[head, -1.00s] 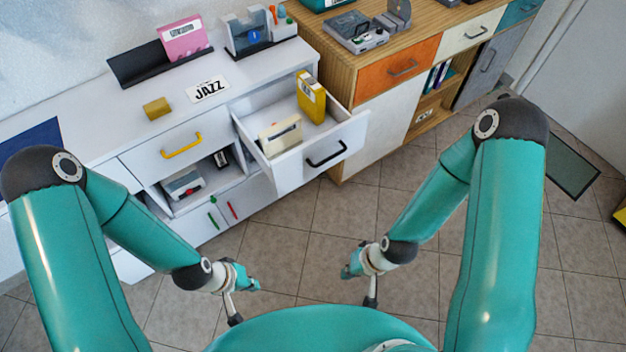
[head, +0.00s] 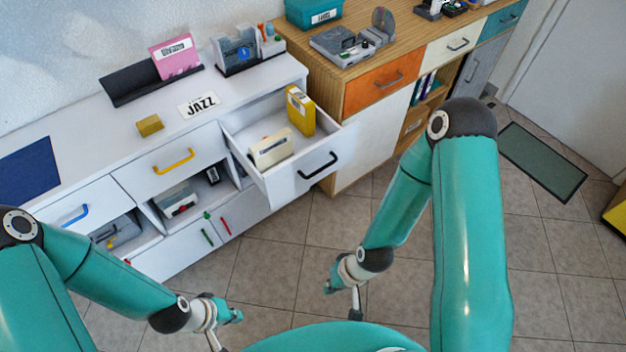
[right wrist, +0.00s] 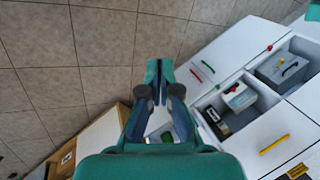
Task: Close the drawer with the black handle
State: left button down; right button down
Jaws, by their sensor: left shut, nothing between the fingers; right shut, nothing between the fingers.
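The drawer with the black handle (head: 317,166) is pulled out of the white cabinet. Its white front (head: 290,185) stands well forward of the cabinet face. A yellow box (head: 300,110) and a cream cassette-like box (head: 271,148) stand inside it. My left gripper (head: 232,316) is low at the bottom left, shut and empty, apart from the drawer. My right gripper (head: 332,284) is shut and empty, below and in front of the drawer, touching nothing. It also shows in the right wrist view (right wrist: 159,75). The drawer front is not clearly visible there.
The white cabinet also has drawers with a yellow handle (head: 174,161) and a blue handle (head: 75,214). A wooden cabinet with an orange drawer (head: 385,84) stands at the right. Tiled floor (head: 320,230) in front of the drawer is clear.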

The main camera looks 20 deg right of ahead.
jog(key=w+d+f+m+t+b, duration=0.3)
jog(key=w+d+f+t+b, duration=0.15)
jog(key=w+b, duration=0.4)
notch_tip(320, 180, up, 4)
jog(key=m+t+y+b, duration=0.2)
jog(key=m+t+b, duration=0.85)
jog(key=b, duration=1.55)
send_over(316, 179)
jog(key=s+a, duration=0.1)
jog(key=s, duration=0.3)
jog(key=shift+w+n+t, duration=0.2)
jog(key=shift+n+t, duration=0.5)
jog(key=shift+n, duration=0.15)
